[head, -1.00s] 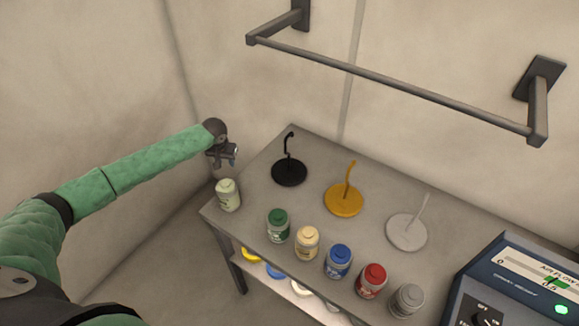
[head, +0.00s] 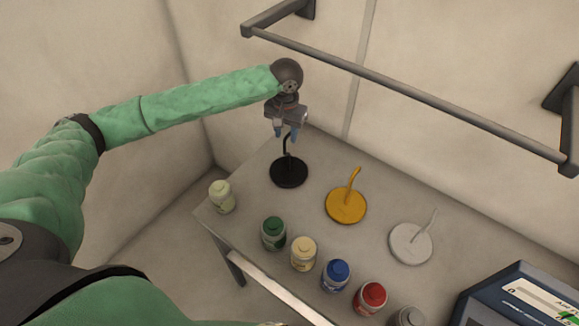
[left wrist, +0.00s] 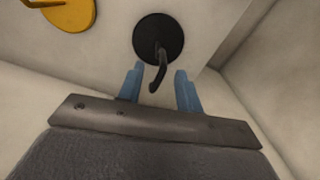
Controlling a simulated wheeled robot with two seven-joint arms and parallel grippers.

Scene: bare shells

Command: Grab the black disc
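The black disc (head: 289,173) lies flat on the grey table, with a thin black hooked stem rising from it. My left gripper (head: 285,133) is open above the disc, its blue fingertips at the height of the stem's top. In the left wrist view the black disc (left wrist: 158,38) shows ahead of my left gripper (left wrist: 160,88), and the top of its stem reaches between the two spread fingers. I cannot tell whether a finger touches the stem. My right gripper is not in view.
A yellow disc (head: 346,205) and a white disc (head: 411,243), each with a stem, stand to the right on the table (head: 318,160). Several paint jars line the front edge, such as the green-lidded one (head: 273,233). A dark wall rail (head: 400,95) runs above. A control box (head: 515,300) is at lower right.

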